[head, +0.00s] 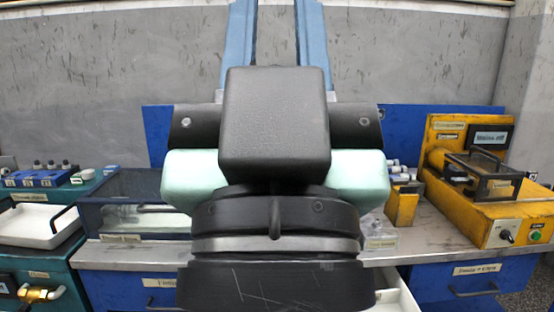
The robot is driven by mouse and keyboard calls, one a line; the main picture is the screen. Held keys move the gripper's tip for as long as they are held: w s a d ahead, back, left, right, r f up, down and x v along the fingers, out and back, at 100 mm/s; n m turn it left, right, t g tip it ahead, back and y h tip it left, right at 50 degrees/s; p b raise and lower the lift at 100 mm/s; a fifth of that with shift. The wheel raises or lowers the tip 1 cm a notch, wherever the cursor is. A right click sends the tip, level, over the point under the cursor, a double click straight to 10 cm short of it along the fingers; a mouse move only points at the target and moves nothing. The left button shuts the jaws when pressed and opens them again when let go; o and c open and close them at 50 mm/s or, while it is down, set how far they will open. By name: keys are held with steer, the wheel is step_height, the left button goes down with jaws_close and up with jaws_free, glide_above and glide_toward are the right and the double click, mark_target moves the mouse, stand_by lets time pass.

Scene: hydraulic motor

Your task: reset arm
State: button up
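My arm (275,130) fills the middle of the head view, with a black block, pale green housings and a dark ringed joint below. It is close to the camera and hides the middle of the bench. Two blue upright bars (239,45) rise behind the black block, apart from each other. I cannot tell whether they belong to my gripper or to the bench. No fingertips can be made out, and no held object shows.
A yellow machine (478,215) stands on the bench at the right, above a blue drawer (460,283). A clear-walled blue bin (95,218) and a white tray (28,226) are at the left. A brass fitting (42,294) sits at lower left. The grey wall (420,55) stands behind.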

step_height(320, 180, up, 22)
steer(key=p, duration=1.9)
steer(key=shift+f+p, duration=0.15)
steer(key=shift+p, duration=0.15)
